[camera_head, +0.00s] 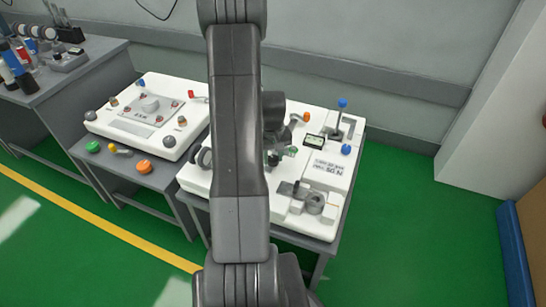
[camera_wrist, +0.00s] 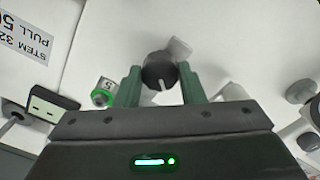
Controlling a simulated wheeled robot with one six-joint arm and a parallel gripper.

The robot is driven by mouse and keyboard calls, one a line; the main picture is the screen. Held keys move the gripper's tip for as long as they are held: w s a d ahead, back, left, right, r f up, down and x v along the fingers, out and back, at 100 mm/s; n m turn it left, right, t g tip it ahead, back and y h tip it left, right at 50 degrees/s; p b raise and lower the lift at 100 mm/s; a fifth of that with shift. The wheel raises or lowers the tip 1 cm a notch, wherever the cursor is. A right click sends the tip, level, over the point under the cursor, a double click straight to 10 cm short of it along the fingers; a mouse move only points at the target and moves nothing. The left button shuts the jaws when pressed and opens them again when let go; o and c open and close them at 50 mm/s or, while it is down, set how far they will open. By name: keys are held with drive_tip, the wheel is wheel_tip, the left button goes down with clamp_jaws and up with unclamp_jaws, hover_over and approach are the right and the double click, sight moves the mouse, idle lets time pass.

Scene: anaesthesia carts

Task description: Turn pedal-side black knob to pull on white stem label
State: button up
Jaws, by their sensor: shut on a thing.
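The black knob (camera_wrist: 158,70) is round with a white pointer line, seen in the wrist view on a white panel (camera_wrist: 120,35). My gripper (camera_wrist: 160,76) has its two green fingers on either side of the knob and is shut on it. A white label (camera_wrist: 30,38) with black print, partly reading "STEM 32" and "PULL 5", is cut off at the upper left. In the head view my arm hides the knob; the white printed label (camera_head: 327,168) shows right of the arm. I cannot make out a pedal.
A green ring part (camera_wrist: 102,98) lies left of the fingers, near a small display (camera_wrist: 50,104). Grey knobs (camera_wrist: 301,91) stand to the right. In the head view, a blue-topped lever (camera_head: 342,103) rises at the cart's back, and another white panel (camera_head: 150,82) stands left.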

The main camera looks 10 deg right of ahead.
sight(273, 158)
drive_tip(key=shift+n, duration=0.8)
drive_tip(key=o, duration=1)
drive_tip(key=shift+r, duration=0.15)
wheel_tip(273, 158, up, 14)
drive_tip(key=shift+f+p, duration=0.2)
drive_tip(key=shift+p, duration=0.55)
drive_tip(key=shift+f, duration=0.1)
